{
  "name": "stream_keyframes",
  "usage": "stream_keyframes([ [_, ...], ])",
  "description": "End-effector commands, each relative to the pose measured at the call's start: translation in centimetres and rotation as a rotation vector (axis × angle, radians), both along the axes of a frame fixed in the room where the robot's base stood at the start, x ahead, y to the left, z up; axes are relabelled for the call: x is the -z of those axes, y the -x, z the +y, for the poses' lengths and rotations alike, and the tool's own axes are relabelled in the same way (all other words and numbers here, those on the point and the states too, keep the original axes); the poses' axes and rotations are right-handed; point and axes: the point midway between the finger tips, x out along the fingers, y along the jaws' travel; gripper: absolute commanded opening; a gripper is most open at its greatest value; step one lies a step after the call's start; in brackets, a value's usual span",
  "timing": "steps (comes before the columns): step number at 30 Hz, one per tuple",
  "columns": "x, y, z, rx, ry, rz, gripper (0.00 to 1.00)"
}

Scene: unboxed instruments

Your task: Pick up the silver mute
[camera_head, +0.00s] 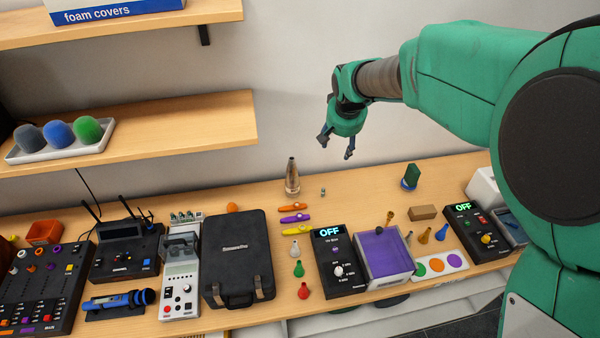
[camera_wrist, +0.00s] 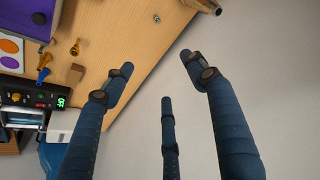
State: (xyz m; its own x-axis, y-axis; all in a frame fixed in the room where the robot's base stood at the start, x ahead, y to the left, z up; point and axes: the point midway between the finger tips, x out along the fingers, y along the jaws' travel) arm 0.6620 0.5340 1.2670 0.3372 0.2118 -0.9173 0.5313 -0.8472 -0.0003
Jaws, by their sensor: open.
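A tall, tapered metallic piece (camera_head: 292,180), silver with a brownish sheen, stands upright at the back of the bench near the wall; I take it to be the silver mute. In the wrist view a part of what looks like the same piece (camera_wrist: 203,5) shows at the top edge, cut off by the frame. My gripper (camera_head: 336,147) is open and empty, in the air above the bench, to the right of the mute and higher. In the wrist view my gripper's blue fingers (camera_wrist: 158,76) are spread with nothing between them.
A tiny metallic item (camera_head: 323,191) stands right of the mute. Orange, purple and yellow kazoos (camera_head: 294,219) lie in front of it. A black case (camera_head: 238,255) is front-left, a purple-lined tray (camera_head: 384,252) front-right. A shelf (camera_head: 190,120) overhangs left. Bench behind the tray is mostly clear.

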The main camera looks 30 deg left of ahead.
Motion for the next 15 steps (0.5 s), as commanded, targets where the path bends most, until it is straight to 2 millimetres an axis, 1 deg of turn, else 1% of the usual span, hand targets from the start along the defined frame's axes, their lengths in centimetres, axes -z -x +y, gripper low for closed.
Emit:
stream_keyframes([
  [1,1.1,0.3,2.2,-0.019,0.004,0.005,0.57],
  [6,4.7,1.2,8.5,-0.068,0.007,0.009,0.57],
  [10,7.1,2.1,12.3,-0.099,0.011,0.012,0.57],
  [12,8.1,2.5,13.7,-0.11,0.011,0.013,0.57],
  [15,8.9,2.9,15.1,-0.121,0.009,0.013,0.57],
])
